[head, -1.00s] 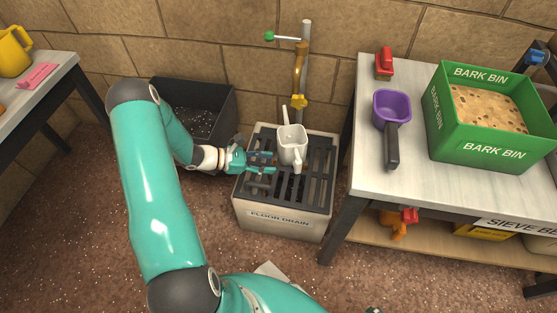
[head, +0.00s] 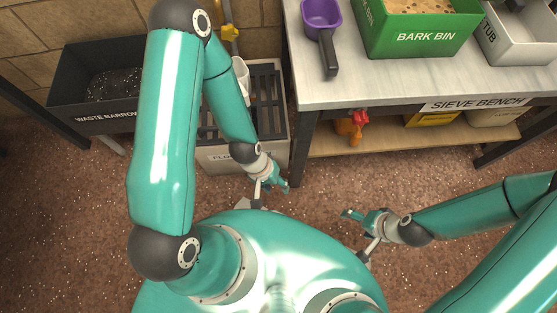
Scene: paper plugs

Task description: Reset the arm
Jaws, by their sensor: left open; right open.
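My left arm comes in from the left and bends back down. Its gripper (head: 277,184) is open and empty, low in front of the floor drain (head: 235,155). My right gripper (head: 354,222) is open and empty over the brown floor, right of the left one, with its arm coming in from the right. A white jug (head: 241,76) stands on the floor drain's grate, mostly hidden behind my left arm. Neither gripper touches anything that I can see.
The sieve bench (head: 400,92) stands at the upper right, with a purple scoop (head: 321,14) and the green bark bin (head: 425,38) on it. A white tub (head: 510,45) is beside the bin. The dark waste barrow (head: 75,75) is at the left. Floor between my grippers is clear.

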